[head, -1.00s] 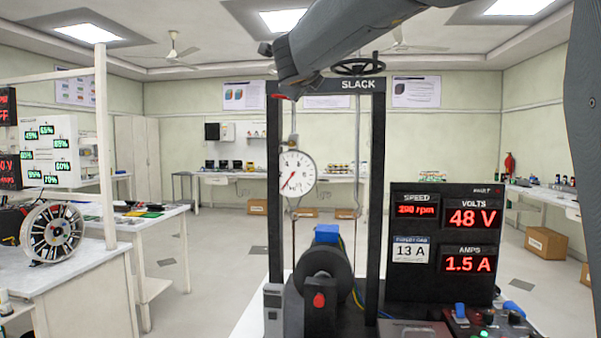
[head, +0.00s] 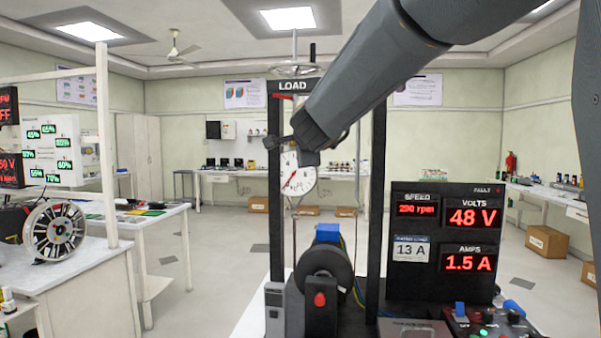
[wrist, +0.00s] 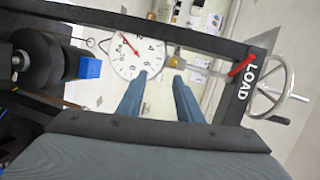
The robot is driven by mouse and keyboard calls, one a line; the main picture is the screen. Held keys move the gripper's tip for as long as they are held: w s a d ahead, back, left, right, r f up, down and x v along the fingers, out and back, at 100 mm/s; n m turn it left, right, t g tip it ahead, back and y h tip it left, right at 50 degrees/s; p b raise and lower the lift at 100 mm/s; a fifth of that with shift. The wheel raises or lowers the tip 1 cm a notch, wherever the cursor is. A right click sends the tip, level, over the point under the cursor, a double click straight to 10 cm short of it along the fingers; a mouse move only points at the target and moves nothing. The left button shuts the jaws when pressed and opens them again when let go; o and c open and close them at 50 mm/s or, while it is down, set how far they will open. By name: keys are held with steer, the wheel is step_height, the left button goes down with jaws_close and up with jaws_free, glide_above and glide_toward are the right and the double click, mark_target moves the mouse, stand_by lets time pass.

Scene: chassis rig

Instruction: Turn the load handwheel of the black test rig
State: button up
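The load handwheel (head: 299,71) is a pale metal spoked wheel on top of the black test rig (head: 376,190), above the white LOAD label. In the wrist view it is at the right (wrist: 273,94), with a dark-ended crank handle. My gripper (wrist: 160,78) is open and empty, its two blue-grey fingers apart. In the head view my wrist is in front of the rig, below the crossbar and partly covering the round dial (head: 298,180). The fingers cannot be made out there. The gripper is apart from the wheel. The dial also shows in the wrist view (wrist: 135,52).
The rig's black frame and crossbar surround the dial. A dark drum with a blue block (head: 327,232) stands below. A red readout panel (head: 447,235) shows 48 V and 1.5 A. A workbench (head: 75,275) is at left; the floor between is mostly open.

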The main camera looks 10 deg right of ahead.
step_height(320, 180, down, 6)
steer(key=s+n+g+y, duration=0.1)
steer(key=n, duration=0.1)
steer(key=shift+s+a+f+n, duration=0.15)
steer(key=shift+s+f+n, duration=0.05)
steer(key=shift+s+n, duration=0.2)
steer(key=shift+c, duration=0.2)
